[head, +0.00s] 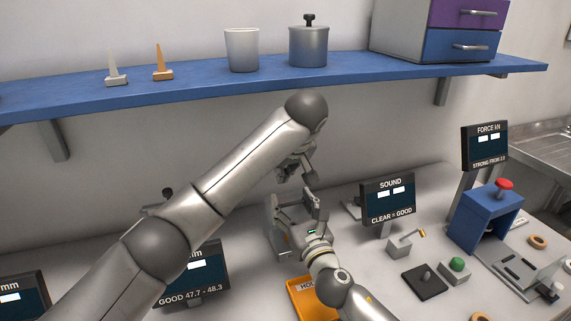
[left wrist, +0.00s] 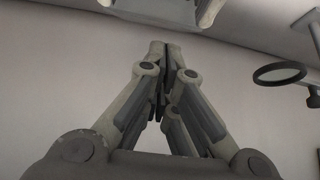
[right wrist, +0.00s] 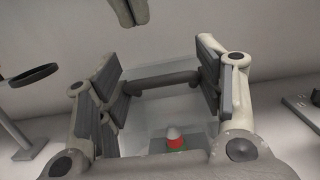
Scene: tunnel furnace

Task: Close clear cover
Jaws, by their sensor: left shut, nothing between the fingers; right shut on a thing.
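The clear cover (right wrist: 150,108) is a see-through panel or box with a grey bar (right wrist: 165,82) along its near-level upper edge, in the right wrist view. My right gripper (right wrist: 162,84) has its fingers wide apart at the two ends of that bar and is shut on it. A red and white piece (right wrist: 174,139) shows low behind the clear material. In the head view my right gripper (head: 299,203) is at a grey fixture (head: 281,238). How far the cover is open I cannot tell. My left gripper (head: 309,177) is just above, empty, its fingertips together in the left wrist view (left wrist: 172,52).
An orange tray (head: 300,291) lies in front of the fixture. The sound display (head: 387,200) stands to the right, with the blue press (head: 484,222) beyond it. A round ring on a stand (right wrist: 33,74) is at left in the right wrist view.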

